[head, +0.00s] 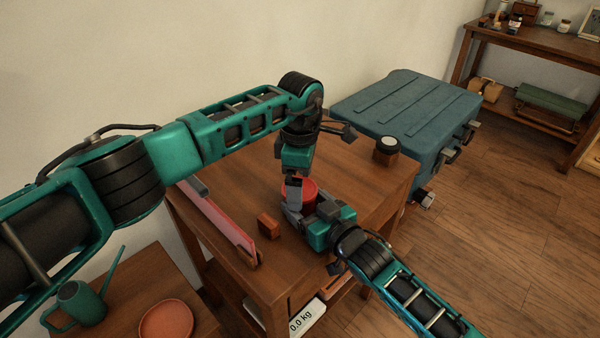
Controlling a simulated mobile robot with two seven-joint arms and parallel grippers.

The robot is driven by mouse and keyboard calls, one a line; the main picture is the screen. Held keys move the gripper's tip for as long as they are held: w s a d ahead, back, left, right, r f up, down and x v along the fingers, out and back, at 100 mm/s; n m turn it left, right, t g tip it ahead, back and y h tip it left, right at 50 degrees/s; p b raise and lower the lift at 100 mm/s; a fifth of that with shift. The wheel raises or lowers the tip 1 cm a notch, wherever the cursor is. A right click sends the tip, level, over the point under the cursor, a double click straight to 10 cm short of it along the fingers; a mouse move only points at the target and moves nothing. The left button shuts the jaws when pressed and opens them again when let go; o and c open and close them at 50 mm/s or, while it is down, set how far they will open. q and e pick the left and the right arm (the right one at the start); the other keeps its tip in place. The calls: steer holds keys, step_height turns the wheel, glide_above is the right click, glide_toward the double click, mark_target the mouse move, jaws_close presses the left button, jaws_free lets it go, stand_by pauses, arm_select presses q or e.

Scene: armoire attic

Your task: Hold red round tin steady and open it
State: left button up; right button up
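The red round tin (307,184) stands on the brown wooden table (360,190); its near side is partly hidden by my grippers. My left gripper (293,181) points down from above at the tin's near left edge. Its fingers are small and overlap the tin, so their gap does not show clearly. My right gripper (306,208) comes in low from the front right. Its fingers lie on the left and near right of the tin, with red showing between them. I cannot tell whether they press on it.
A pinkish-red long flat object (220,218) and a small brown block (268,224) lie left of the tin. A dark block with a pale round top (387,147) stands at the back right. A blue trunk (405,105) is behind. A watering can (80,303) stands lower left.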

arm_select(q)
steer(key=shift+c, duration=0.2)
steer(key=c, duration=1)
steer(key=shift+r, duration=0.25)
steer(key=shift+r, duration=0.9)
steer(key=shift+r, duration=2)
arm_select(e)
steer(key=o, duration=1.6)
steer(key=shift+c, duration=0.2)
